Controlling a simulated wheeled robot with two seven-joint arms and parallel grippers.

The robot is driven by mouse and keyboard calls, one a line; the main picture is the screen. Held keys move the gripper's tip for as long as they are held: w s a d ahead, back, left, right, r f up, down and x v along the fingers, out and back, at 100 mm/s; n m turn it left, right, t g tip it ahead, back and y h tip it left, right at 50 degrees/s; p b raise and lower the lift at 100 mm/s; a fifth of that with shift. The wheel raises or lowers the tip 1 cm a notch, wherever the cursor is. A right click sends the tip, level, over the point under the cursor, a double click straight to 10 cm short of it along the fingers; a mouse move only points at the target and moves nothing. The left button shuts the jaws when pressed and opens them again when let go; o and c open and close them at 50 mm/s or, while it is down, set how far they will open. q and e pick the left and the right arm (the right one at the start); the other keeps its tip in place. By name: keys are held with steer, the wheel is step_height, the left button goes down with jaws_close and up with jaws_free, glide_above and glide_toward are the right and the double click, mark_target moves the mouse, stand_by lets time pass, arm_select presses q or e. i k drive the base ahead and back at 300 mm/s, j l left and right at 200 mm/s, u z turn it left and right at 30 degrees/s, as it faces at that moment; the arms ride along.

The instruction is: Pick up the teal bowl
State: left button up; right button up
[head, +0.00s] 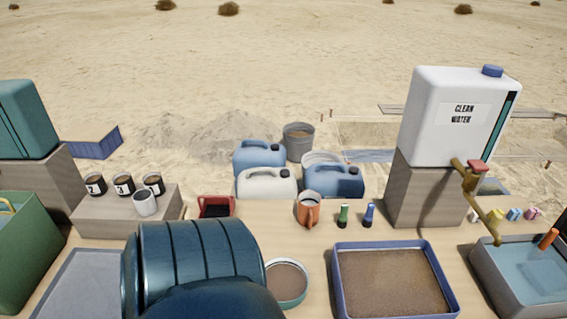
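A round teal-rimmed bowl (303,295) sits on the table at the front, just left of the blue-rimmed tray. Its inside looks brown, and I cannot tell if that is soil in it or its own surface. Its left side is partly hidden behind a large dark blue ribbed part of my arm. Neither of my grippers shows in the head view, so I cannot see where they are relative to the bowl.
A blue-rimmed tray of brown soil (335,262) stands close right of the bowl. A water basin (490,268) is farther right, under the tap. An orange jug (308,210), a green bottle (343,216) and a blue bottle (369,216) stand behind.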

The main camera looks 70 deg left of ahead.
mark_target(288, 279)
steer(key=i+l, duration=0.3)
steer(key=l, duration=0.15)
steer(key=u, duration=2.4)
